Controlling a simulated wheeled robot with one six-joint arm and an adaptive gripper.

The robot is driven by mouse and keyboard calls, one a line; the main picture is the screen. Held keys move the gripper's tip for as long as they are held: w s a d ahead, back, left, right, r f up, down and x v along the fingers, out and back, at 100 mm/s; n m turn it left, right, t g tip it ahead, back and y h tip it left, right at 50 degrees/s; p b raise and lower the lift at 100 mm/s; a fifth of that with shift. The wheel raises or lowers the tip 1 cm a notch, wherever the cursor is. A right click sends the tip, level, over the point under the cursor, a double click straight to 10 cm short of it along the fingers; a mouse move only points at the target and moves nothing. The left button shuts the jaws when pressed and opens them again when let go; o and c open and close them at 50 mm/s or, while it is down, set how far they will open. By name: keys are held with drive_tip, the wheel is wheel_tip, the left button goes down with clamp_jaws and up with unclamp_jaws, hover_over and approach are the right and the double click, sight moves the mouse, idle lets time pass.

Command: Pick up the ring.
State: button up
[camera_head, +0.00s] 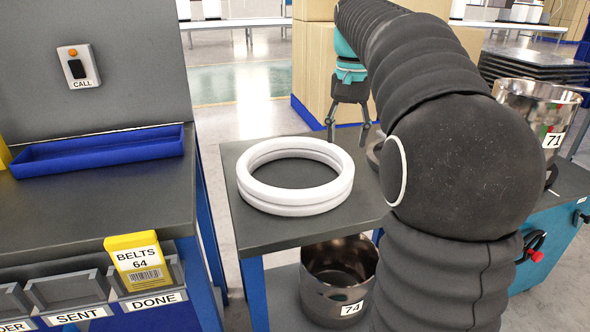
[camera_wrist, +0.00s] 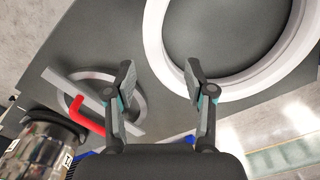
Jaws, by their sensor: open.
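A thick white ring (camera_head: 300,198), with a groove around its side, lies flat on a small dark-topped table (camera_head: 262,232) with blue legs. It also shows at the upper right of the wrist view (camera_wrist: 155,42), cut off by the frame edge. My gripper (camera_head: 347,128) hangs fingers down in the head view, behind and right of the ring. In the wrist view my gripper (camera_wrist: 161,78) is open and empty. Its right fingertip overlaps the ring's near edge in the picture; whether they touch cannot be told. My arm hides the table's right side.
A round metal piece with a grey bar (camera_wrist: 95,92) and a red handle (camera_wrist: 84,115) show left in the wrist view. Metal bin 74 (camera_head: 336,270) stands below; bin 71 (camera_head: 535,105) is right. A bench with a blue tray (camera_head: 100,150) is left.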

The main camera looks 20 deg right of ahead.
sight(345, 168)
drive_tip(key=shift+s+f+b, duration=0.2)
drive_tip(key=shift+f+b, duration=0.45)
drive_tip(key=shift+f, duration=3.25)
clamp_jaws()
